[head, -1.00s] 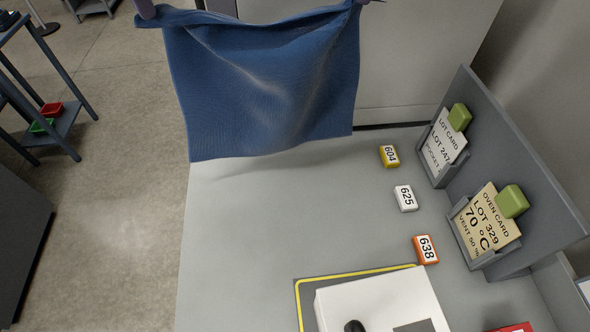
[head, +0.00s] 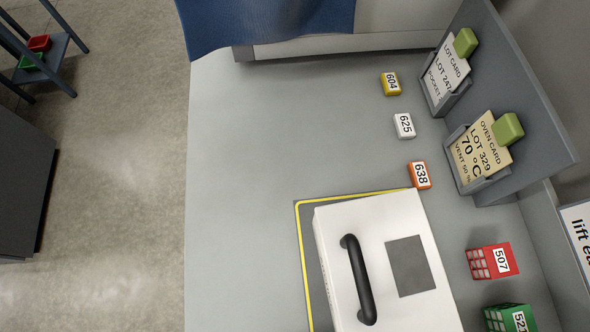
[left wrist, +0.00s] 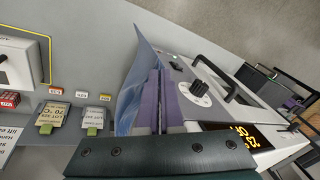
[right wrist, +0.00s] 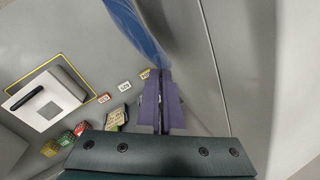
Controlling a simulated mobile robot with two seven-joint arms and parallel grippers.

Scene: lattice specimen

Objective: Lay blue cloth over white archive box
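The blue cloth (head: 265,22) hangs at the top of the head view, its lower edge by the table's back end. My left gripper (left wrist: 158,98) is shut on the cloth, which shows beside its purple fingers in the left wrist view (left wrist: 135,100). My right gripper (right wrist: 160,100) is closed at the cloth's other side, with the cloth (right wrist: 138,28) running up from its fingertips. Both grippers are outside the head view. The white archive box (head: 335,235) stands uncovered at the bottom of the head view, with a black handle (head: 357,280) and a grey square on its lid.
A yellow-outlined grey mat (head: 305,245) lies under the box. Numbered blocks, such as orange 638 (head: 420,175) and red 507 (head: 492,262), stand right of it. A grey panel (head: 520,90) holds card pockets. A dial-fronted appliance (left wrist: 185,75) is near my left gripper. The left tabletop is clear.

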